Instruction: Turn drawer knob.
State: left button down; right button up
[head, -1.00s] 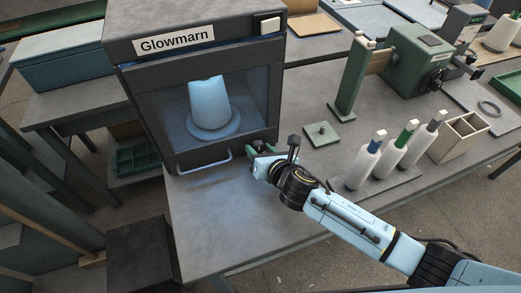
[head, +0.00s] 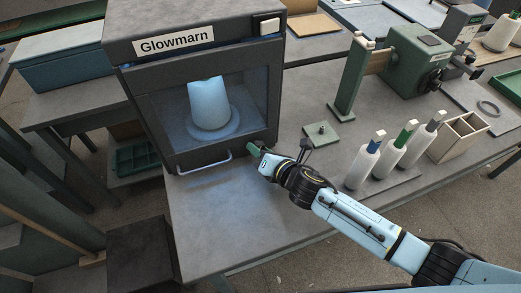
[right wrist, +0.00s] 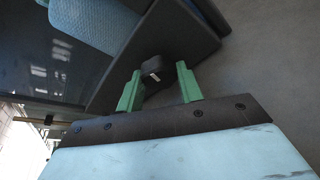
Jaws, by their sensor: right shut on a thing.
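The dark cabinet labelled Glowmarn (head: 222,168) stands on the bench, with a window and a light handle (head: 204,163) on its front. A small dark knob (right wrist: 154,69) with a white mark sits on the cabinet's front, seen in the right wrist view. My right gripper (head: 254,149) is at the cabinet's lower right front corner. In the right wrist view its green fingers (right wrist: 158,88) stand on either side of the knob, shut on it. In the head view the gripper hides the knob. My left gripper is not in view.
Inside the cabinet a pale blue cone (head: 208,103) stands on a round plate. To the right are a green square base with a peg (head: 321,134), several spools (head: 362,166) and a wooden box (head: 457,137). The bench front (head: 215,220) is clear.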

jog(key=shift+f+m+y+b, duration=0.15)
jog(key=shift+m+y+b, duration=0.3)
jog(key=shift+m, duration=0.45)
jog(key=o, duration=1)
jog(key=p+v, duration=0.1)
jog(key=v, duration=1.2)
jog(key=shift+s+d, duration=0.15)
jog(key=shift+d, duration=0.1)
